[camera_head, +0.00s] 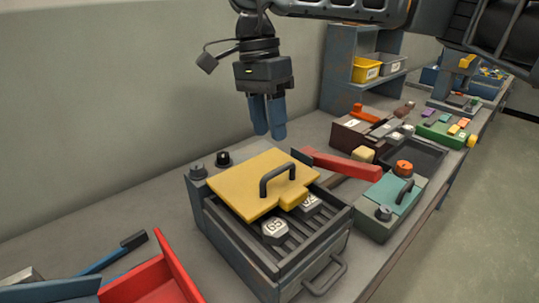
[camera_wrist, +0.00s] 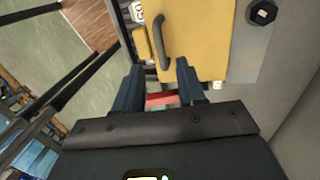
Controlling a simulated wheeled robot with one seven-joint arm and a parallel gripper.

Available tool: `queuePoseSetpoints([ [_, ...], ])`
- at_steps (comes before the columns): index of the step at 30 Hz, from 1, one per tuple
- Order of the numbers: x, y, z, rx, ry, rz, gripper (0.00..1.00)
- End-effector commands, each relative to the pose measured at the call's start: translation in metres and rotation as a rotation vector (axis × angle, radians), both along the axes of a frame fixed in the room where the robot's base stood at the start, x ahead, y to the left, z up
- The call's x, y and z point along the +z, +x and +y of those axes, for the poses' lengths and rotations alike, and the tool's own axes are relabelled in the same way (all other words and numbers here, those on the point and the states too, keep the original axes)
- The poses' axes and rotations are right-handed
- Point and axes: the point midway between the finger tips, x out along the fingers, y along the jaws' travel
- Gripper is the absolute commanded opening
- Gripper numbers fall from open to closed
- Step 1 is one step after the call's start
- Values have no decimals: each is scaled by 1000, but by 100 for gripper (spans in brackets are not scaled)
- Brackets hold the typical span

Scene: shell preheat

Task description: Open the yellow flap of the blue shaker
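The shaker is a grey-blue box (camera_head: 228,238) in the middle of the head view. Its yellow flap (camera_head: 240,187) lies roughly flat over the rear of the top, with a dark arched handle (camera_head: 264,185) and a small yellow tab at the front edge. The flap (camera_wrist: 200,35) and handle (camera_wrist: 164,42) also show in the wrist view. My gripper (camera_head: 270,136) hangs above and behind the flap, fingers pointing down, apart from it. In the wrist view my gripper (camera_wrist: 159,66) is open and empty, with the handle just beyond the blue fingertips.
Numbered hexagonal weights (camera_head: 275,231) sit in the shaker's uncovered front. A red-handled tool (camera_head: 341,164) and a teal-lidded box (camera_head: 388,200) stand to the right. A red tray (camera_head: 155,283) is at lower left. The wall (camera_head: 110,90) runs close behind.

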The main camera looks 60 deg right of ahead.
Motion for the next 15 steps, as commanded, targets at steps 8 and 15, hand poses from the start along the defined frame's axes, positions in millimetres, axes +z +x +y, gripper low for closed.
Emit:
queuePoseSetpoints([
  [8, -32, -7, 2, -1, 1, 3, 40],
  [15, -64, -13, 3, -1, 0, 2, 40],
])
